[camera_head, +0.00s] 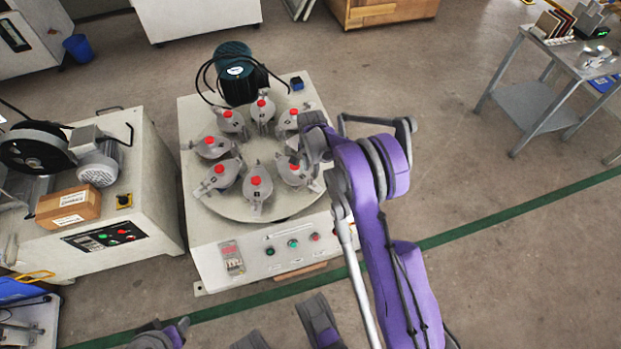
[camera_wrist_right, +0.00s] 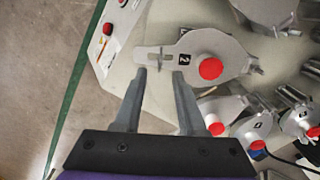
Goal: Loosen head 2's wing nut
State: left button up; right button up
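Head 2 (camera_wrist_right: 225,52) is a grey unit with a black "2" label and a red knob (camera_wrist_right: 211,68), seen in the right wrist view. A narrow slotted grey tab sticks out from its left side. My right gripper (camera_wrist_right: 160,74) is open, its two fingertips apart at the lower edge of this tab. Whether they touch it I cannot tell. I cannot make out the wing nut for certain. In the head view my right gripper (camera_head: 312,148) is at the right side of the ring of heads and hides part of it.
Several similar red-knobbed heads stand close together on the round turntable (camera_head: 235,208). The machine's front panel has buttons (camera_head: 293,244). A green motor (camera_head: 236,72) stands behind. Another machine (camera_head: 150,190) is at left, a metal side table (camera_head: 560,65) at far right. Floor between is clear.

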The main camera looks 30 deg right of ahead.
aim_at(311, 180)
notch_tip(311, 180, down, 6)
jog(key=shift+r+b, duration=0.25)
jog(key=shift+b, duration=0.2)
grip_shut()
